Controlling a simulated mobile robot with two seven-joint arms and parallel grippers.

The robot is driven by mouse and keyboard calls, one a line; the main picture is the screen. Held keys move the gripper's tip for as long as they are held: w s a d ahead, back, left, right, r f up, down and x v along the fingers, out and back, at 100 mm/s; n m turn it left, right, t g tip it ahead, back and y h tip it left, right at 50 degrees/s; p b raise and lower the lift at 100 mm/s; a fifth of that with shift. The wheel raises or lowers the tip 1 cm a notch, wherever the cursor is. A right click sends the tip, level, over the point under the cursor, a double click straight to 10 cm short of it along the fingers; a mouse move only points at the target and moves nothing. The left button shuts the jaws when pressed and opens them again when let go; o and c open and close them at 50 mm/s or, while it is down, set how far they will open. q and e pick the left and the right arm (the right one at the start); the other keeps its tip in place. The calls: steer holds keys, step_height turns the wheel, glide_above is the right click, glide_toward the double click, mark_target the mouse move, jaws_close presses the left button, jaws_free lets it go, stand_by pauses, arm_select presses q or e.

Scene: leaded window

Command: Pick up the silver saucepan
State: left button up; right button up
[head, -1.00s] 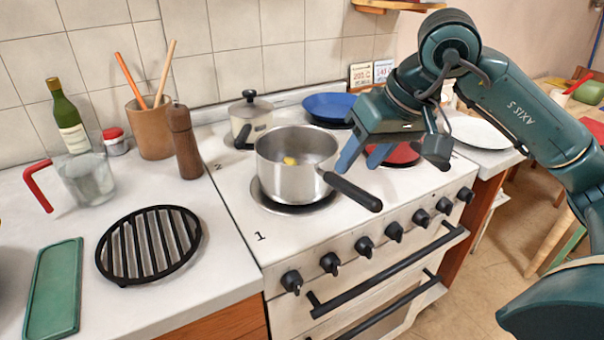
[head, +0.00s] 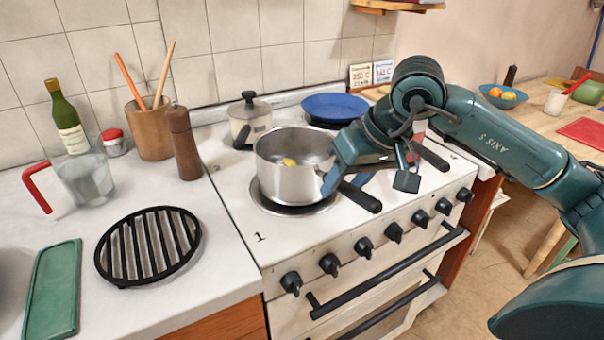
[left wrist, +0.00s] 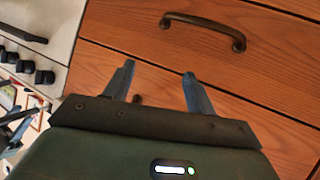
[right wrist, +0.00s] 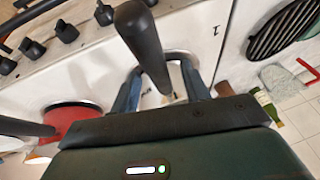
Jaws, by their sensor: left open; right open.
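The silver saucepan (head: 288,180) stands on the front left burner in the head view, with something small and yellow inside. Its black handle (head: 360,196) points to the lower right. My right gripper (head: 345,184) is open at the handle, close to the pan's wall. In the right wrist view the handle (right wrist: 142,40) runs between the open fingers (right wrist: 157,88), and the pan body is mostly hidden. My left gripper (left wrist: 160,80) is open and empty in front of wooden drawers; it is not in the head view.
A red pan (right wrist: 75,118) sits beside my right gripper. A black trivet (head: 148,246), pepper mill (head: 184,144) and glass jug (head: 84,180) stand on the left counter.

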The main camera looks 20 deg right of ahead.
steer(key=shift+f+b, duration=0.2)
steer(key=shift+b, duration=0.1)
steer(key=shift+c, duration=0.3)
jaws_close()
stand_by(0.4)
steer(key=shift+r, duration=0.1)
